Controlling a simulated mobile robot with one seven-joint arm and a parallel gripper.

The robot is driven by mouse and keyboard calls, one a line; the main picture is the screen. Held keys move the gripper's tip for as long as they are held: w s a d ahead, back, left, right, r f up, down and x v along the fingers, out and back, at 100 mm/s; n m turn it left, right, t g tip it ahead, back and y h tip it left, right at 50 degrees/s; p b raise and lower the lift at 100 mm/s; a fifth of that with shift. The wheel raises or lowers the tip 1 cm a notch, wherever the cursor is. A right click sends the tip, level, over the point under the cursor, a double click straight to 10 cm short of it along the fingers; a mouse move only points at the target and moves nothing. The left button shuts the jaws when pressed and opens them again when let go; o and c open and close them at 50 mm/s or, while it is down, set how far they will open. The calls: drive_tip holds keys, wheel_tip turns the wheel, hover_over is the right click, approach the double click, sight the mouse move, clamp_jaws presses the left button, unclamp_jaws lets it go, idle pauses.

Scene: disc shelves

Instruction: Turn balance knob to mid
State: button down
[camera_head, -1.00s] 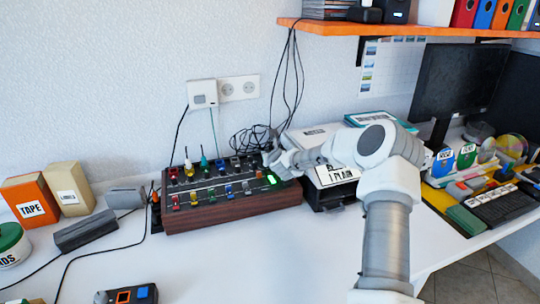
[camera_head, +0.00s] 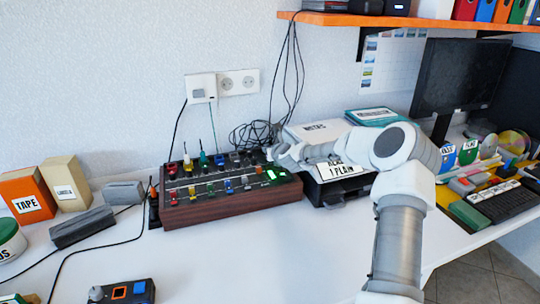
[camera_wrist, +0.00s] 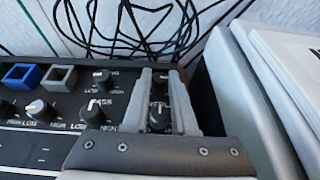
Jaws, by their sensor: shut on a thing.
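A mixer (camera_head: 235,206) with a dark panel and wooden sides stands on the desk, with coloured and grey knobs on top. My gripper (camera_head: 270,154) is at its back right corner, over the panel. In the wrist view my gripper (camera_wrist: 161,76) has both grey fingers pointing down at the panel, close on either side of a small dark knob (camera_wrist: 160,79). Another round knob (camera_wrist: 158,117) with a pale pointer shows between the fingers, nearer the palm. The labels by these knobs are partly covered and too small to read, so I cannot tell which one is balance.
Black cables (camera_wrist: 135,30) loop behind the mixer. A printer with papers (camera_head: 338,160) stands close on its right. Bare desk (camera_head: 240,262) lies in front.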

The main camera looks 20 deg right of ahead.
drive_tip(key=shift+d+f+n+y+b, duration=0.2)
drive_tip(key=shift+f+n+y+b, duration=0.1)
drive_tip(key=shift+b, duration=0.15)
drive_tip(key=shift+r+n+y+b, duration=0.25)
drive_tip(key=shift+n+y+b, duration=0.2)
drive_tip(key=shift+n+y, duration=0.2)
drive_tip(key=shift+a, duration=0.1)
drive_tip(key=c, duration=1)
unclamp_jaws()
drive_tip(key=shift+s, duration=0.1)
drive_tip(key=v, duration=1.5)
drive_tip(key=shift+s+r, duration=0.15)
drive_tip(key=shift+r, duration=0.05)
drive_tip(key=shift+p+v, duration=0.4)
drive_tip(key=shift+v, duration=0.55)
